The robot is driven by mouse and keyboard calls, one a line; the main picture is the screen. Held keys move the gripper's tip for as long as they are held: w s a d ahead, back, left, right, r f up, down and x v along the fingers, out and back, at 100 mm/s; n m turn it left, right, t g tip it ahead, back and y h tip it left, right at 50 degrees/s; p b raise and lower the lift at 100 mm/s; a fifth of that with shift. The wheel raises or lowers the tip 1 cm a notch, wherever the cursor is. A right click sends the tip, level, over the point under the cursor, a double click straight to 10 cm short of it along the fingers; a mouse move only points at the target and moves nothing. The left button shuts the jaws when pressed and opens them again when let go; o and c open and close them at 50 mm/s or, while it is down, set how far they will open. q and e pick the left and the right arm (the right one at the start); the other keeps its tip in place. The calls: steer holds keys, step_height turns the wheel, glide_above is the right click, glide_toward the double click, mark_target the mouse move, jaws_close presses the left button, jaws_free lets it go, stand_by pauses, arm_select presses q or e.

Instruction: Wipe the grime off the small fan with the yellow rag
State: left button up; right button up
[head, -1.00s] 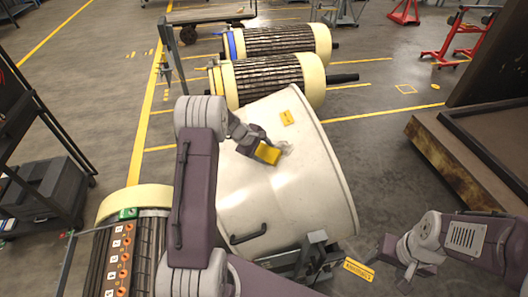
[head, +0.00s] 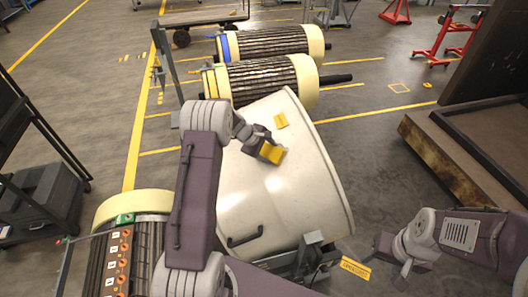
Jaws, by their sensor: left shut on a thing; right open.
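A large white curved casing (head: 250,205) stands in the middle of the head view, with a small yellow label (head: 281,121) near its top. I cannot make out a separate small fan. My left gripper (head: 263,143) is shut on the yellow rag (head: 272,155) and holds it at the casing's upper face, just below the label. The rag looks to be touching the surface. No grime shows clearly on the visible part of the casing; the patch under the rag is hidden. My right gripper (head: 402,279) is open and empty at the lower right, apart from the casing.
Two dark ribbed rotors (head: 262,80) with cream end bands lie behind the casing. Another rotor (head: 145,250) with a labelled strip is at lower left. A rusty-edged platform (head: 440,150) stands at right. Floor between it and the casing is clear.

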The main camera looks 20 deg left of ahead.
mark_target(278, 149)
arm_select(q)
steer(key=shift+w+d+r+p, duration=0.25)
steer(key=shift+w+d+p, duration=0.1)
steer(key=shift+d+p, duration=0.1)
steer(key=shift+w+d+r+p, duration=0.2)
steer(key=shift+w+d+p, duration=0.15)
steer(key=shift+d+p, duration=0.1)
steer(key=shift+w+d+r, duration=0.1)
steer(key=shift+w+d, duration=0.25)
steer(key=shift+d, duration=0.1)
steer(key=shift+w+d+r+p, duration=0.45)
steer(key=shift+w+d+p, duration=0.2)
steer(key=shift+d+p, duration=0.3)
steer(key=shift+w+d, duration=0.25)
steer(key=shift+d, duration=0.05)
